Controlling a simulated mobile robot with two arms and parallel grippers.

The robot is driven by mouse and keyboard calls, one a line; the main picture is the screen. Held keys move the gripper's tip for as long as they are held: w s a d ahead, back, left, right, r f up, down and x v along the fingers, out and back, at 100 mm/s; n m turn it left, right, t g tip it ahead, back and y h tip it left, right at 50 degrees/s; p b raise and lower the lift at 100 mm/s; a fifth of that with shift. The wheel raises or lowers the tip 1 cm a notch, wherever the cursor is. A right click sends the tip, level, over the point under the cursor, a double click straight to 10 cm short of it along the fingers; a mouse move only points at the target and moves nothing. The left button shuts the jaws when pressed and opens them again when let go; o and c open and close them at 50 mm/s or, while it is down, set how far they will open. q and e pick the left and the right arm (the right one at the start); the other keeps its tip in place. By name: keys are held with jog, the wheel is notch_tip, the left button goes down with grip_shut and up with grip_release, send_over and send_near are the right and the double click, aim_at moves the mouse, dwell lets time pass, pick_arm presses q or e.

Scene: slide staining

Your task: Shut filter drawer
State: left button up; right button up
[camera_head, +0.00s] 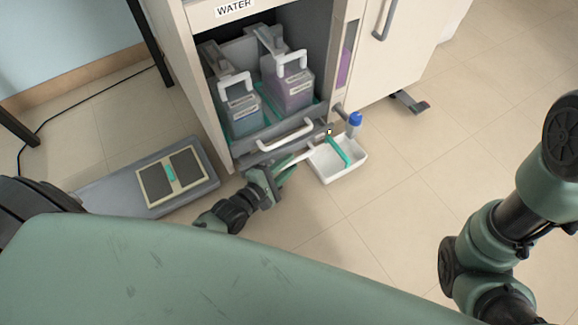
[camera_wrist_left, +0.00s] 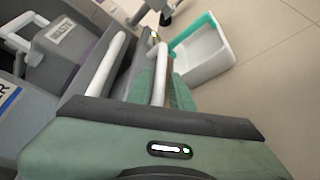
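The cabinet's low opening has a grey drawer front with a white handle (camera_head: 285,137); this handle also shows in the wrist view (camera_wrist_left: 105,66). Just below it is a second white bar (camera_head: 297,158), apparently the handle of a lower drawer. My left gripper (camera_head: 280,168) is low in front of the cabinet at this lower bar. In the left wrist view the lower bar (camera_wrist_left: 161,72) runs down between or against the green fingers; their grip is unclear. The lower drawer's body is mostly hidden. My right gripper is out of view.
Two containers, one bluish (camera_head: 242,115) and one purple (camera_head: 290,90), stand inside the opening. A grey floor unit (camera_head: 205,196) lies left.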

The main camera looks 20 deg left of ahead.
pick_arm(q)
jog(key=shift+w+d, duration=0.1)
jog(key=shift+w, duration=0.25)
grip_shut()
jog(key=shift+f, duration=0.1)
dwell(1.1)
